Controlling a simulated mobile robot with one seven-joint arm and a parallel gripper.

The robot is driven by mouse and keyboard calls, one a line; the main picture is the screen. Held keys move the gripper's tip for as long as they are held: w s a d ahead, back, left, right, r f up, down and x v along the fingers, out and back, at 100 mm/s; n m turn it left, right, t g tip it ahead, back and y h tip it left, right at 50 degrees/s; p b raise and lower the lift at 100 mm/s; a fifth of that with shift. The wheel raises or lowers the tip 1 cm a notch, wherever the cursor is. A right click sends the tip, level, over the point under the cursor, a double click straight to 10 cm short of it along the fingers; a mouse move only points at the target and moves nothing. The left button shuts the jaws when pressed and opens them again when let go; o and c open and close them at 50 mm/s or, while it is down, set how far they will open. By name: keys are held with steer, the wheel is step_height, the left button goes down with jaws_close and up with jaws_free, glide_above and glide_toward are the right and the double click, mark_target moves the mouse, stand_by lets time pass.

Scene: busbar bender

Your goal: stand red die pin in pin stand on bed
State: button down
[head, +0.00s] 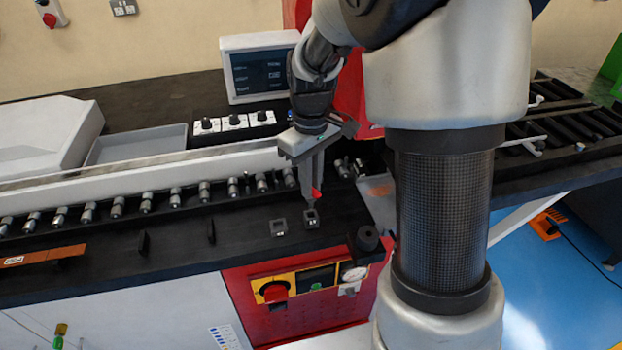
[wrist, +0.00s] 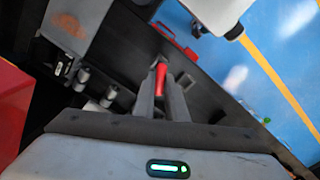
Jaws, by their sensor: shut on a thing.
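My gripper (head: 309,190) points down over the machine's black bed (head: 190,238) and is shut on the red die pin (head: 316,194). In the wrist view the red die pin (wrist: 160,76) sits between the two fingertips (wrist: 161,92). In the wrist view a square holder (wrist: 186,80) shows just right of the pin.
A row of grey rollers (head: 146,202) runs along the back of the bed. A black round knob (head: 367,238) stands at the bed's right front corner. An orange bar (head: 42,256) lies at the left. The bed's middle is mostly clear, with two short black pegs (head: 211,232).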

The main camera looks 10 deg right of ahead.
steer(key=shift+f, duration=0.6)
steer(key=shift+f+b, duration=1.6)
steer(key=shift+f, duration=0.45)
stand_by(0.9)
steer(key=c, duration=1.7)
jaws_free()
steer(key=shift+r, duration=0.1)
step_height(320, 180, up, 17)
steer(key=shift+r+p, duration=0.2)
steer(key=shift+p, duration=0.45)
steer(key=s+r+m+t+p, duration=0.1)
steer(key=s+m+t, duration=0.1)
steer(key=s, duration=0.4)
steer(key=s+r+m+t+p, duration=0.1)
steer(key=s+m, duration=0.1)
steer(key=s, duration=0.4)
steer(key=s+r+m+t+p, duration=0.1)
steer(key=s+m+t, duration=0.1)
steer(key=s, duration=0.4)
steer(key=shift+s+r+t, duration=0.1)
steer(key=shift+s+t, duration=0.1)
steer(key=shift+t, duration=0.1)
